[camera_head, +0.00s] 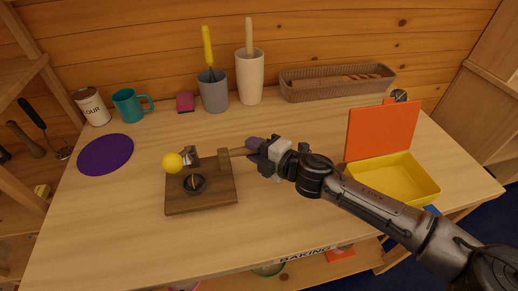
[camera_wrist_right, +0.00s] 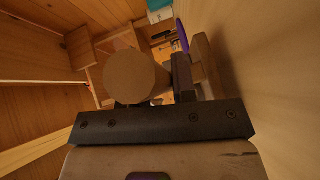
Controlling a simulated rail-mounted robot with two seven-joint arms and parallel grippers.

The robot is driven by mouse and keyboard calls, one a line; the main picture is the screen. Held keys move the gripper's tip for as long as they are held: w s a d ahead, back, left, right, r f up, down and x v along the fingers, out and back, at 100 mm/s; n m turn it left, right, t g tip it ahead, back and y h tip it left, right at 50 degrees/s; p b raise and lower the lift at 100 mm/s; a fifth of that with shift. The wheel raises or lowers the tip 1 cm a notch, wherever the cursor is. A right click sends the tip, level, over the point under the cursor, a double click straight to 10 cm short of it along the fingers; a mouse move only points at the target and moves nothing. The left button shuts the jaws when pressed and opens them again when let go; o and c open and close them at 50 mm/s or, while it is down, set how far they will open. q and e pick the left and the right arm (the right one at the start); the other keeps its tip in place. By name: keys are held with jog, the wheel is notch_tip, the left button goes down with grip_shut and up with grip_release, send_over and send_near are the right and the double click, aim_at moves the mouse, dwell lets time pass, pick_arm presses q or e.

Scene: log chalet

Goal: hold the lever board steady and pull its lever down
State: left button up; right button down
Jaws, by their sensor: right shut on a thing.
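The lever board (camera_head: 225,195) is a dark wooden plate lying flat on the table, left of centre. Its lever has a yellow ball knob (camera_head: 172,162) at the left end, beside a metal fitting (camera_head: 190,156). A small dark round cup (camera_head: 194,184) sits on the plate. A pale wooden handle (camera_head: 238,152) sticks out from a block on the board's right side. My right gripper (camera_head: 257,149) is shut on this handle from the right. The round wooden handle end (camera_wrist_right: 135,77) shows close up in the right wrist view. My left gripper is out of view.
A purple mat (camera_head: 106,154), flour tin (camera_head: 92,107), teal mug (camera_head: 130,105), grey pot (camera_head: 213,92), white pot (camera_head: 249,77) and bread basket (camera_head: 338,90) stand behind. A yellow box (camera_head: 412,180) with an orange lid lies right, beside my right arm. The table front is clear.

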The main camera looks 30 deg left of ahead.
jog(key=shift+a, duration=0.2)
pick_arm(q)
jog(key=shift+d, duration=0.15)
pick_arm(e)
jog(key=shift+f, duration=0.1)
jog(key=shift+f, duration=0.1)
jog(key=shift+f, duration=0.5)
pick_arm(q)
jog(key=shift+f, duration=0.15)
pick_arm(e)
jog(key=shift+f, duration=0.35)
dwell(0.6)
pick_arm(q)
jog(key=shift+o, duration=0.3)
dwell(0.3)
